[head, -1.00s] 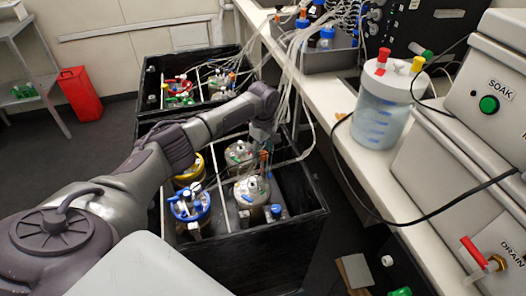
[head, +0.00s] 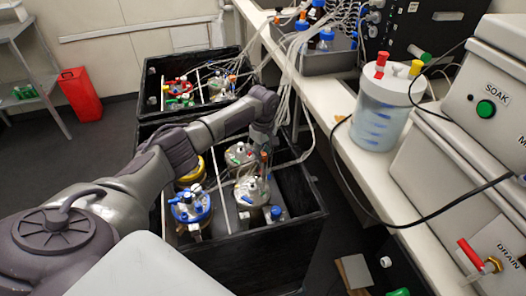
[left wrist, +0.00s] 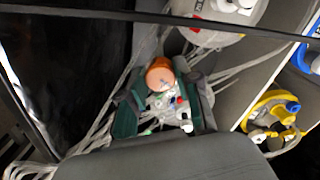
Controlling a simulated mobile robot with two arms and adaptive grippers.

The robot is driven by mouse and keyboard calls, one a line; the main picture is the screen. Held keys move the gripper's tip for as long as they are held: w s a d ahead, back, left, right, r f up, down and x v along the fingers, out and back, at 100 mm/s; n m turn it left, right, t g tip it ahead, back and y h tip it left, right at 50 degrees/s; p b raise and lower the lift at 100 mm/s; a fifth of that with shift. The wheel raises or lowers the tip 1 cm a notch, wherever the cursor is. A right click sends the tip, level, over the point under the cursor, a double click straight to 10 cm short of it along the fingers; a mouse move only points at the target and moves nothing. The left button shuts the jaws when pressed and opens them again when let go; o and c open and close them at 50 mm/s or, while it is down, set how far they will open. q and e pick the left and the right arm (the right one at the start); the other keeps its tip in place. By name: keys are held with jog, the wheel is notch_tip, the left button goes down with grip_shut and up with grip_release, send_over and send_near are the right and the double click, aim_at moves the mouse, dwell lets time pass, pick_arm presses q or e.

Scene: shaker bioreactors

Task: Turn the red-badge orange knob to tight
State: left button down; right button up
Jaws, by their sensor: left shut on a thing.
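My left gripper (head: 262,146) reaches down over the near black crate (head: 318,190), among the vessel tops and thin tubes. In the left wrist view, an orange knob (left wrist: 160,74) sits between the green-padded fingers of the left gripper (left wrist: 164,98), which are closed around it. Small white, red and green parts show just below the knob. I cannot tell which of them, if any, is a red badge. In the head view the gripped knob is hidden or too small to make out. My right gripper is not in view.
Vessels with a blue ring (head: 190,206) and a yellow ring (head: 190,172) stand near my left arm. A second black crate (head: 147,90) lies behind. Loose tubes hang beside the gripper from the bench (head: 350,180), where a capped jar (head: 381,115) stands.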

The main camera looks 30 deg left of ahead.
pick_arm(q)
jog(key=m+p, duration=0.2)
jog(key=shift+d+r+p, duration=0.1)
jog(key=shift+r+p, duration=0.15)
jog(key=shift+p, duration=0.15)
jog(key=shift+f+m+p, duration=0.15)
jog(key=shift+m+p, duration=0.35)
jog(key=shift+m, duration=1.3)
jog(key=m+p, duration=0.1)
jog(key=m, duration=0.1)
jog(key=shift+m, duration=0.4)
jog(key=m, duration=0.3)
jog(key=shift+m, duration=0.3)
jog(key=m, duration=0.3)
jog(key=shift+m, duration=2.2)
